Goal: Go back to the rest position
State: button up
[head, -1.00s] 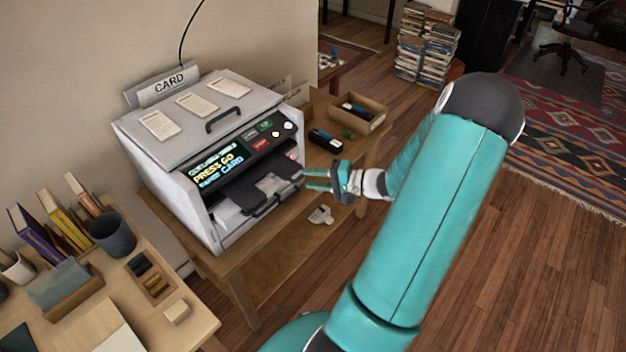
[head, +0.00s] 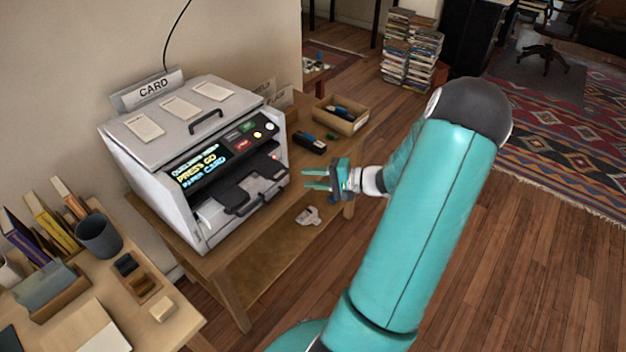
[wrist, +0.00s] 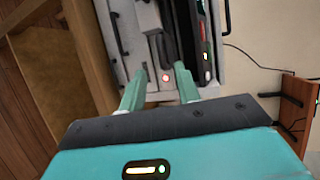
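My gripper (head: 315,181) is in front of the right side of the grey card machine (head: 190,165), apart from it. Its two teal fingers are spread with nothing between them. In the wrist view the fingers (wrist: 160,92) point at the machine (wrist: 125,40), with a gap between them and a red light beyond. A sign reading "CARD" (head: 152,88) stands on top at the back. The rest position itself is not marked in any view.
The machine stands on a wooden table (head: 250,275). A crumpled white scrap (head: 308,215), a dark stapler-like item (head: 309,142) and an open wooden box (head: 340,115) lie to its right. A desk (head: 180,325) with books and a cup (head: 99,235) is at lower left. Wooden floor (head: 530,270) is clear at right.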

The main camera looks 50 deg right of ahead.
jog(key=shift+s+d, duration=0.1)
jog(key=shift+s, duration=0.2)
dwell(0.4)
jog(key=a+r+n+g, duration=0.4)
jog(key=a+r+g, duration=0.1)
jog(key=a, duration=0.6)
jog(key=a+r+n+g, duration=0.4)
jog(key=a+g, duration=0.1)
jog(key=a, duration=0.6)
jog(key=s+a+r+n+t+h, duration=0.1)
jog(key=s+a+r+n+h, duration=0.4)
jog(key=s+a+r, duration=0.4)
jog(key=a+r+h, duration=0.1)
jog(key=a+r, duration=0.2)
jog(key=shift+s+n+t+h, duration=0.25)
jog(key=shift+n+t+h, duration=0.05)
jog(key=shift+h, duration=0.1)
